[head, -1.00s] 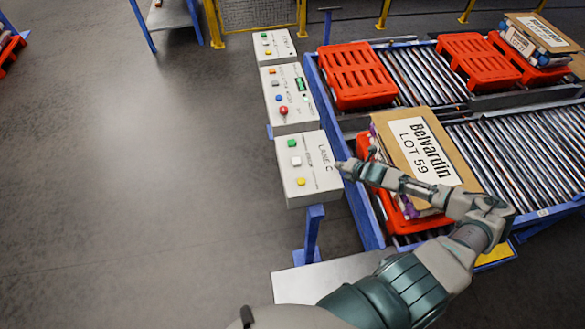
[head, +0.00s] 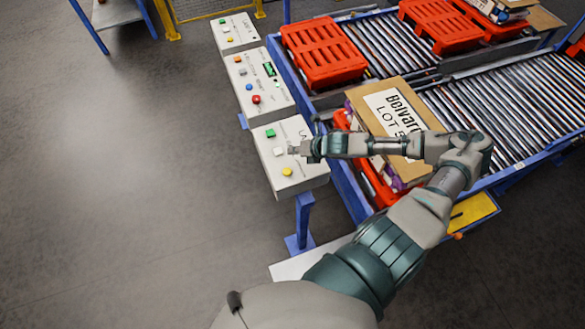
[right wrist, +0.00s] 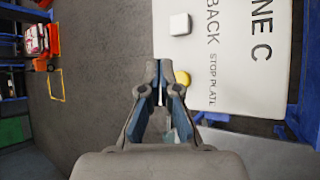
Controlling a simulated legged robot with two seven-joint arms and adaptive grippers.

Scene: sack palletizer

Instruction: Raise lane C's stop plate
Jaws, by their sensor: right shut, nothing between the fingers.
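Lane C's control box (head: 297,178) is pale, with a green button (head: 270,133), a white button (head: 278,152) and a yellow button (head: 287,171) in a row. In the right wrist view the yellow button (right wrist: 182,77) sits beside the words STOP PLATE, and the white button (right wrist: 180,24) beside BACK. My right gripper (head: 293,150) is shut and empty over this box, close to the white and yellow buttons. In the wrist view its fingertips (right wrist: 158,70) are just left of the yellow button and partly cover it. I cannot tell whether they touch anything. My left gripper is out of view.
Two more control boxes (head: 262,85) (head: 236,32) stand beyond in line. To the right, roller lanes (head: 480,115) carry red pallets (head: 323,52) and a sack labelled Belvardin (head: 390,110). My right forearm passes over that sack. The floor on the left is clear.

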